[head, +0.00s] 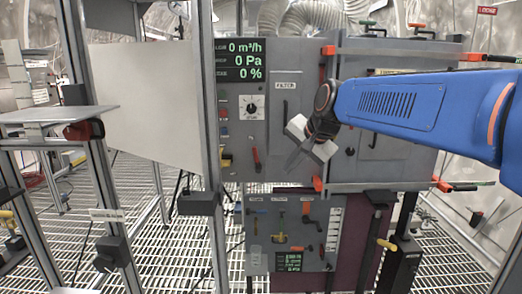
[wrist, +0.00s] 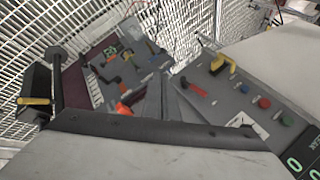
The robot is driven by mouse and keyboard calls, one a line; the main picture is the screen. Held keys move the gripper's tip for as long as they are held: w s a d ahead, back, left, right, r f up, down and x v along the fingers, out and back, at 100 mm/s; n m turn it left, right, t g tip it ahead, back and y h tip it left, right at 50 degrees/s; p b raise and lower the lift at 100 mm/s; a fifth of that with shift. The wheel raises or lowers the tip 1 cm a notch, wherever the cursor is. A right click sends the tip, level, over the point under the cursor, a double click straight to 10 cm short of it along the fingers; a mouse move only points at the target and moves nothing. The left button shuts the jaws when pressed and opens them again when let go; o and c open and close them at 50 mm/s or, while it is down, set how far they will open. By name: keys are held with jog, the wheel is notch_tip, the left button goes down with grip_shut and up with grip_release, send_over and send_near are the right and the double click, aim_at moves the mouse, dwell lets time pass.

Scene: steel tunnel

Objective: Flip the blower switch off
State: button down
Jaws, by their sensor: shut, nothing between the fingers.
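The grey control panel (head: 285,85) carries a display (head: 244,60) with green figures reading 0 m³/h, 0 Pa and 0 %. Below it are a round dial (head: 251,107), small coloured buttons, a yellow-handled switch (head: 225,160) and a red lever (head: 256,158). The yellow switch (wrist: 222,63) and red lever (wrist: 193,86) also show in the wrist view. No blower label is legible, so I cannot tell which control is the blower switch. My gripper (head: 292,164) is shut and empty, in front of the panel, right of the red lever. It points down-left in the head view.
A lower panel (head: 290,235) with several small levers sits below. Red-ended handles project at the cabinet's right, near my blue arm. A metal post (head: 207,100) stands just left of the controls. Ribbed ducts (head: 312,18) run above; the floor is grating.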

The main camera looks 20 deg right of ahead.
jog(key=w+r+m+t, duration=0.1)
jog(key=w+r+m, duration=0.3)
jog(key=w, duration=0.7)
jog(key=shift+w+d+r+y, duration=0.15)
jog(key=shift+r+y, duration=0.25)
jog(key=shift+r, duration=0.25)
send_near(256, 154)
notch_tip(256, 154, down, 4)
jog(key=shift+w+a, duration=0.25)
jog(key=shift+w, duration=0.65)
jog(key=shift+w+a, duration=0.25)
jog(key=shift+w, duration=0.65)
jog(key=shift+a, duration=0.15)
